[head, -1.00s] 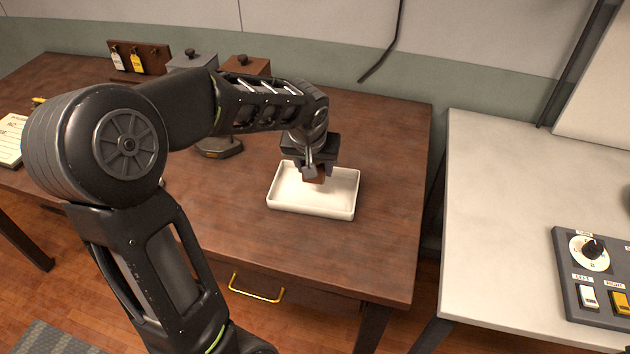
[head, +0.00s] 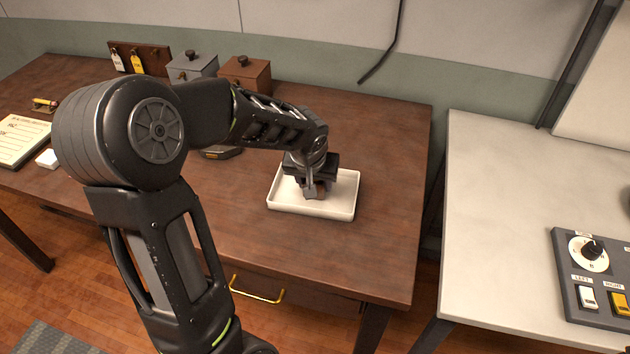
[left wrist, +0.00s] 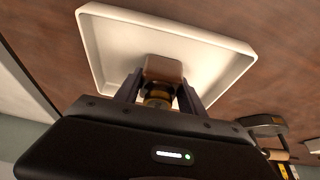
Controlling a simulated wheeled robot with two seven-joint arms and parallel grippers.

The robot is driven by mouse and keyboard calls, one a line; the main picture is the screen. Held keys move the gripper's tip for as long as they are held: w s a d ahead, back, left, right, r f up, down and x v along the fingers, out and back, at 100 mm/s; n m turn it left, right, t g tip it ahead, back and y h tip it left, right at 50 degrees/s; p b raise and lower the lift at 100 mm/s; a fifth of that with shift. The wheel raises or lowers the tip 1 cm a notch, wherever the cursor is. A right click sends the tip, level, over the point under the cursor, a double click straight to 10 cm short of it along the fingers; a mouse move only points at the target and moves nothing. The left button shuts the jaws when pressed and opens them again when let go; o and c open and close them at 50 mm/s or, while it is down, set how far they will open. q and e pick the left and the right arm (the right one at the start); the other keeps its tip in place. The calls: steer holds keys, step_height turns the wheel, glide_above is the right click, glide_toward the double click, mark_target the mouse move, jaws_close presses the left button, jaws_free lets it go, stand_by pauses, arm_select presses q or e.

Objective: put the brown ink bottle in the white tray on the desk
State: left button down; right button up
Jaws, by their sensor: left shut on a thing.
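The white tray (head: 337,207) lies on the dark wooden desk, near its right end. My left gripper (head: 316,192) points down inside the tray's outline, shut on the brown ink bottle (head: 320,188). The fingers hide most of the bottle in the head view. In the left wrist view the brown bottle (left wrist: 163,70) sits between the two fingers (left wrist: 158,92), with the tray (left wrist: 215,45) behind it. The bottle is low over the tray floor; I cannot tell whether it touches. My right gripper is not in view.
A grey box (head: 192,67) and a brown box (head: 245,75) with knobs stand at the desk's back, beside a key rack (head: 140,58). A notepad (head: 20,138) lies at the left. The desk right of the tray is clear. A pale table (head: 500,200) stands apart at the right.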

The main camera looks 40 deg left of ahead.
arm_select(q)
steer(key=shift+f, duration=0.15)
steer(key=c, duration=0.7)
jaws_free()
steer(key=shift+r, duration=0.45)
steer(key=v, duration=1.1)
steer(key=shift+s+d+r, duration=0.1)
steer(key=shift+s+r, duration=0.05)
steer(key=shift+r, duration=0.05)
